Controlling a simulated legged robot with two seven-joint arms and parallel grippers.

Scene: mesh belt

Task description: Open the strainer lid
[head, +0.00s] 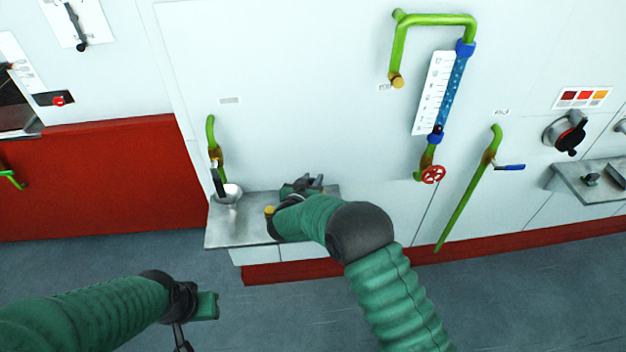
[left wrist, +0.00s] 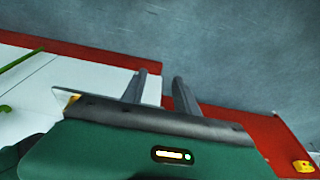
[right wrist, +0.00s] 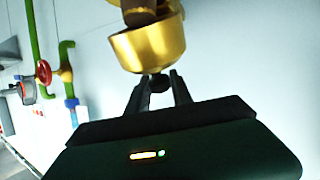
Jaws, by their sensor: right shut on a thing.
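In the right wrist view a brass cup-shaped body (right wrist: 150,48), which looks like the strainer, hangs just beyond my right gripper (right wrist: 157,86). The gripper is shut on a small dark round knob (right wrist: 158,83) below the brass cup. I cannot tell whether this knob belongs to the lid. In the head view my right gripper (head: 303,186) is over the grey shelf, near the white wall, and my own arm hides much of the area. My left gripper (head: 205,306) hangs low over the floor at the left, and its two fingers stand apart and empty in the left wrist view (left wrist: 160,90).
The grey shelf (head: 225,236) holds a metal funnel-like cup (head: 228,194) at its left. A green pipe with a red wheel valve (head: 433,174) and a blue-handled pipe (head: 508,167) stand on the wall at right. The dark floor (head: 235,325) is clear.

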